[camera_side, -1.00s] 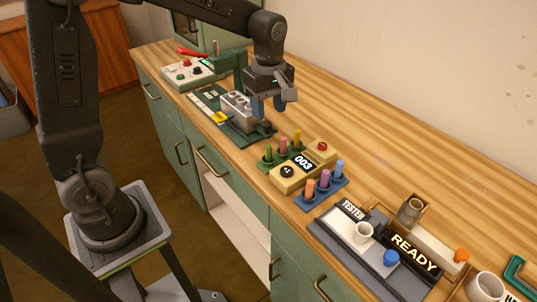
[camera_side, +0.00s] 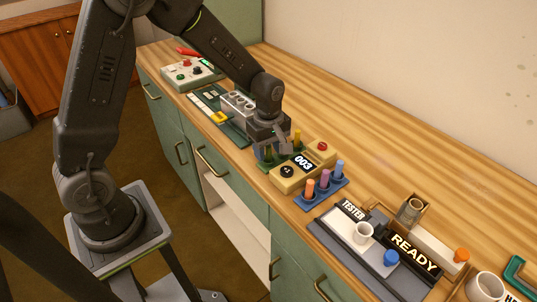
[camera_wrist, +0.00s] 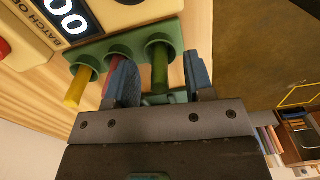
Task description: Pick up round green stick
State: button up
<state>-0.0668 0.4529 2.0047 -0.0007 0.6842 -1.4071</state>
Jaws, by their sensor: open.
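The round green stick (camera_wrist: 160,70) stands in the end socket of a green three-hole rack (camera_wrist: 117,48), beside a red stick (camera_wrist: 117,58) and a yellow stick (camera_wrist: 78,84). My gripper (camera_wrist: 160,79) is open, with one blue finger on each side of the green stick in the wrist view. A gap shows on both sides of the stick. In the side view my gripper (camera_side: 267,152) is low over the rack and hides most of the green and red sticks. The yellow stick (camera_side: 297,137) shows behind it.
A blue rack (camera_side: 322,196) holds orange, purple and blue sticks. A tester tray (camera_side: 340,237) with a white cup is farther right. The bench's back strip (camera_side: 380,150) is clear.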

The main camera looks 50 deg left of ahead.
jog(key=shift+f, duration=0.1)
jog(key=shift+c, duration=0.2)
grip_shut()
dwell(0.4)
